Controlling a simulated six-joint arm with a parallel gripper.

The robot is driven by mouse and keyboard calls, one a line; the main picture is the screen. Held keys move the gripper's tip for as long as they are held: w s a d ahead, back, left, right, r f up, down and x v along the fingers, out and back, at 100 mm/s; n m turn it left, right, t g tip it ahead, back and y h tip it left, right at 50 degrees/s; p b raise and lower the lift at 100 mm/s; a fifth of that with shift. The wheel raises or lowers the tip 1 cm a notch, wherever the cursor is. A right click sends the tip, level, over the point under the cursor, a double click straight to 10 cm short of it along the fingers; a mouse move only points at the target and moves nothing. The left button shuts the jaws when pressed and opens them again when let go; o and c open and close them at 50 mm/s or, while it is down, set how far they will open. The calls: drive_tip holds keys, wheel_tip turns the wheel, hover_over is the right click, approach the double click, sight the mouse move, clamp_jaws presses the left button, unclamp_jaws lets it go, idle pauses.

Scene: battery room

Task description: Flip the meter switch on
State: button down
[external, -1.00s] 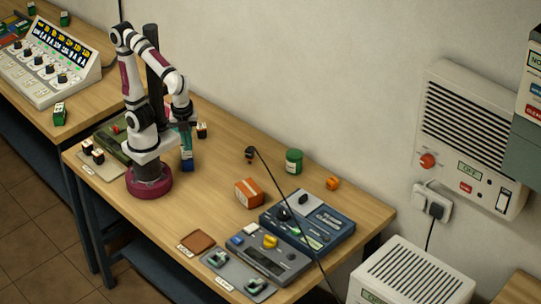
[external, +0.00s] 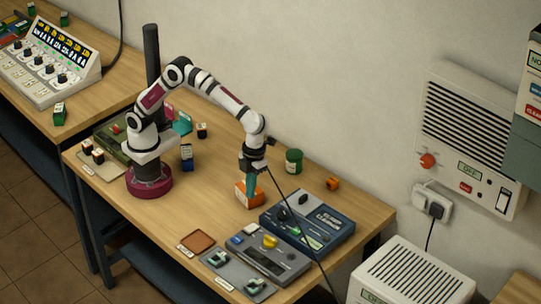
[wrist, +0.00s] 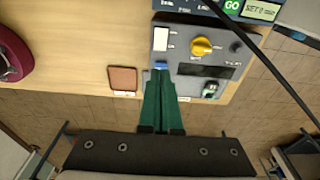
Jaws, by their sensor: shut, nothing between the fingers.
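The meter is probably the grey box (external: 262,262), with a yellow knob (external: 270,241), a dark display and a pale rocker-like piece (external: 250,229). In the wrist view the grey box (wrist: 181,45) shows its yellow knob (wrist: 201,46), a white rectangle (wrist: 160,40) and a small blue piece (wrist: 161,65). Whether the switch is on or off cannot be told.
A blue device (external: 318,232) stands behind the grey box. A tray with green parts (external: 236,279) and a brown pad (external: 197,241) lie in front. A thin black cable (external: 300,226) crosses over the devices. A green can (external: 293,161) stands behind my gripper.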

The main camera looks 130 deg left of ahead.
sight(247, 229)
drive_tip(key=f, duration=0.4)
drive_tip(key=d+f, duration=0.1)
drive_tip(key=f, duration=0.7)
drive_tip(key=shift+d+f, duration=0.2)
drive_tip(key=shift+d, duration=0.05)
drive_tip(key=shift+d+f, duration=0.1)
drive_tip(key=shift+f, duration=0.1)
drive_tip(key=shift+a+r, duration=0.3)
drive_tip(key=shift+a, duration=0.5)
wheel_tip(247, 229, up, 14)
drive_tip(key=d, duration=0.1)
drive_tip(key=shift+d, duration=0.4)
